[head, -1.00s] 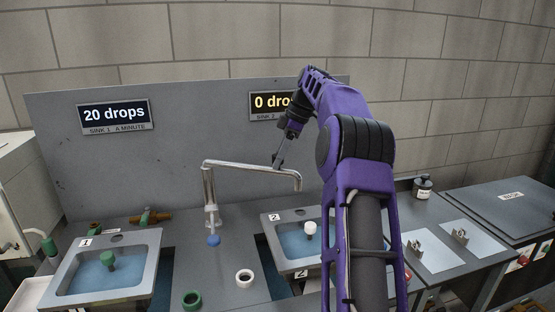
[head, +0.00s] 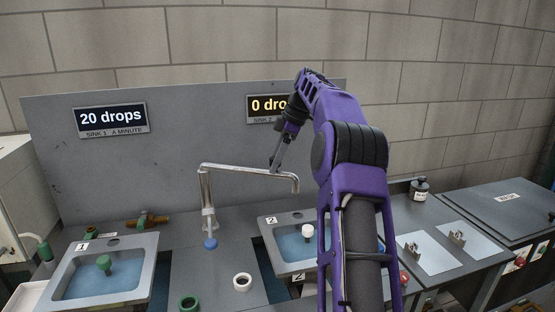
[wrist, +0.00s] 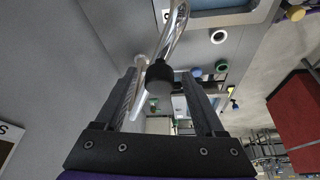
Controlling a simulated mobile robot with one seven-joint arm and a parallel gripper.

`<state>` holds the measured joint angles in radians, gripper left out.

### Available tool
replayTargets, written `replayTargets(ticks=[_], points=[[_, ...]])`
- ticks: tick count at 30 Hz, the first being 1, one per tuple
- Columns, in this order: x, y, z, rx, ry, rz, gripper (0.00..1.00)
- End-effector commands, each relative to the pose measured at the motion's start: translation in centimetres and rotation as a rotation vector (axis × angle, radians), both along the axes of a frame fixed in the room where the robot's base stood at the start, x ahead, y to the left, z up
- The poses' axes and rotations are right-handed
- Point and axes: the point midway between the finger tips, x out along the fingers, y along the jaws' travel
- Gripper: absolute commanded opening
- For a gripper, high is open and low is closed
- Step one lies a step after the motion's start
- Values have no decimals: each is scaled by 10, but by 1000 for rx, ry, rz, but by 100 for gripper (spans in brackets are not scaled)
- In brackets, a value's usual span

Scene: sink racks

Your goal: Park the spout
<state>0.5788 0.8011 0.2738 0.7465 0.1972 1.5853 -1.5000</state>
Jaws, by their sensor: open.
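The chrome spout (head: 243,171) rises from a post between the two sinks and reaches right, its bent-down end over sink 2 (head: 268,240). My gripper (head: 276,163) is at the spout's horizontal arm, near its outer end, in the head view. In the wrist view my gripper (wrist: 159,80) is open, with a dark cylindrical piece (wrist: 159,77) and chrome pipe (wrist: 172,38) showing between its fingers. I cannot tell whether either finger touches the spout. A blue knob (head: 210,244) sits at the foot of the post.
Sink 1 (head: 68,280) holds a green plug (head: 104,263); sink 2 holds a white one (head: 307,230). The sink 1 sign (head: 110,117) reads 20 drops; the sink 2 sign (head: 262,106) starts with 0. White (head: 242,282) and green rings (head: 189,302) lie on the counter.

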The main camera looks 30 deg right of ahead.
Motion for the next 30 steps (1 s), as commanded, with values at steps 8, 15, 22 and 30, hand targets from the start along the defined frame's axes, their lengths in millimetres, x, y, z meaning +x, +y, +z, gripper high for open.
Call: replayTargets(ticks=[8,15,22,30], points=[[-3,-7,19,-1,-3,0,71],[-24,-51,27,0,0,-6,71],[-47,-97,27,0,-1,-3,71],[-57,-116,27,1,0,0,71]])
